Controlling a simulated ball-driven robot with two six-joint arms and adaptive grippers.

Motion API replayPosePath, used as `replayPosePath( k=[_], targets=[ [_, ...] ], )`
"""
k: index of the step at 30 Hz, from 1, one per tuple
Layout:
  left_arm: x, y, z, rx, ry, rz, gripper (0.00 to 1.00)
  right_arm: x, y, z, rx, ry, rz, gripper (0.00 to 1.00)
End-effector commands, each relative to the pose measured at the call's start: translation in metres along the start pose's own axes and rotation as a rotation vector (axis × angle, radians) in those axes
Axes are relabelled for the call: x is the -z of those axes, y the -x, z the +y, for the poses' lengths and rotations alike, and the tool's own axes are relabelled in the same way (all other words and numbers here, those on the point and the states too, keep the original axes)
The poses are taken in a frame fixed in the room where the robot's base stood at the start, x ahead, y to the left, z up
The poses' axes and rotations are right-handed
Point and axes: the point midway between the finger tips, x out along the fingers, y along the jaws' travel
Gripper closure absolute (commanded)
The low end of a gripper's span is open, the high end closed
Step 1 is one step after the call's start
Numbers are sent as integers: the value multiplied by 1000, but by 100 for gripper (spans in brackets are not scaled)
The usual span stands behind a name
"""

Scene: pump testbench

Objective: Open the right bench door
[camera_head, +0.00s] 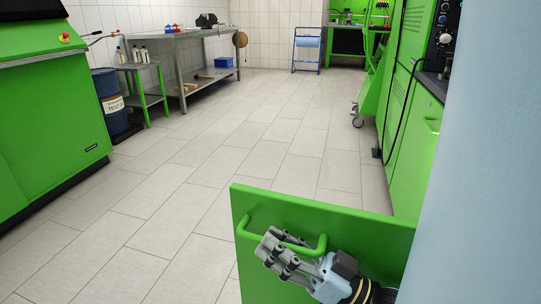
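A green door panel (345,222) stands out from the bench on the right, in the lower middle of the camera_head view, swung out over the floor. A green bar handle (321,244) is on its face. My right gripper (272,250) is at this handle, its grey fingers overlapping the middle of the bar. I cannot tell whether the fingers are closed around the bar or only lie in front of it. My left gripper is not in view.
A green cabinet front (412,150) with another handle runs along the right. A pale blue surface (490,190) blocks the far right. A green machine (50,120), a blue barrel (108,88) and a metal table (205,55) stand left. The tiled floor between is clear.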

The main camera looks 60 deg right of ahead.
Motion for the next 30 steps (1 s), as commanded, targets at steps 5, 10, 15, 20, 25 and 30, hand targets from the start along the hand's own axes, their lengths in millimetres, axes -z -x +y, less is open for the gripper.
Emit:
replayPosePath(
  k=[5, 10, 15, 20, 25, 30],
  targets=[
    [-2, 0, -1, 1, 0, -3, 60, 0, 13, 0, -1, 0, -2, 77],
    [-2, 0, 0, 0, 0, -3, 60, -1, 49, 0, -2, 1, -4, 77],
    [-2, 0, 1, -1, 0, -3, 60, -1, 86, 0, -2, 1, -4, 77],
    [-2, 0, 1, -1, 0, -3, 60, -1, 110, 0, -1, 0, -2, 77],
    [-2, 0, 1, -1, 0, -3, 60, 0, 120, 0, 0, 0, 0, 77],
    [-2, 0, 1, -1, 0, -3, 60, 0, 121, 0, 0, 0, 0, 77]
  ],
)
